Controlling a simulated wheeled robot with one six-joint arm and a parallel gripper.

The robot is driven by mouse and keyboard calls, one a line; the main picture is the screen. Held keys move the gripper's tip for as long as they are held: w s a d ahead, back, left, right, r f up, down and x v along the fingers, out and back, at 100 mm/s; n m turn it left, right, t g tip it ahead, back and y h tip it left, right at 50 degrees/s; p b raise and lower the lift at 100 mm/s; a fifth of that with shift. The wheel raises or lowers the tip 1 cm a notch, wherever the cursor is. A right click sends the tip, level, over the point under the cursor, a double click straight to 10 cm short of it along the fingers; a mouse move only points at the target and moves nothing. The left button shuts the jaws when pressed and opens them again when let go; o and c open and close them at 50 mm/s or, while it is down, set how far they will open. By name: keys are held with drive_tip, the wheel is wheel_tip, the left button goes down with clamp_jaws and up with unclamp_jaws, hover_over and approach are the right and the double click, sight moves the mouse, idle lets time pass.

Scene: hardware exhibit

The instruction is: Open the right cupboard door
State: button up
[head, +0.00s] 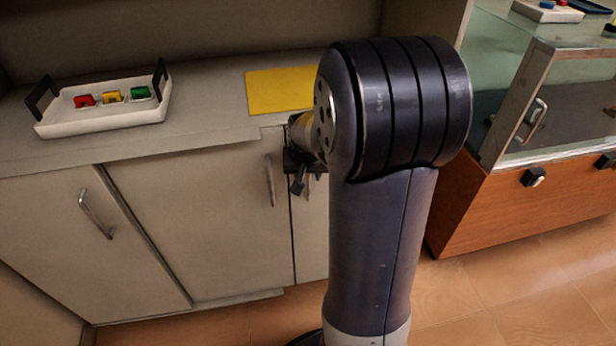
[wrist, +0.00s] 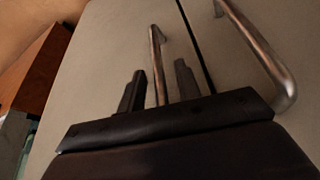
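The right cupboard door (head: 312,235) is pale and looks shut. In the head view my arm covers most of it. It fills the middle left of the wrist view (wrist: 105,65). Its metal bar handle (wrist: 155,50) runs between the two dark fingers of my gripper (wrist: 159,88). The fingers are open, with a gap showing on each side of the bar. In the head view my gripper (head: 306,178) is at the door's upper part, partly hidden by my arm.
The neighbouring middle door (head: 205,220) has its own handle (head: 270,180), close to my gripper; this handle also shows in the wrist view (wrist: 262,50). A white tray (head: 110,121) and yellow mat (head: 275,92) lie on the counter. A wood-and-glass showcase (head: 540,205) stands at right.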

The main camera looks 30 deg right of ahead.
drive_tip(key=shift+w+d+f, duration=0.1)
drive_tip(key=shift+w+f, duration=0.05)
drive_tip(key=shift+f, duration=0.25)
clamp_jaws()
idle(0.4)
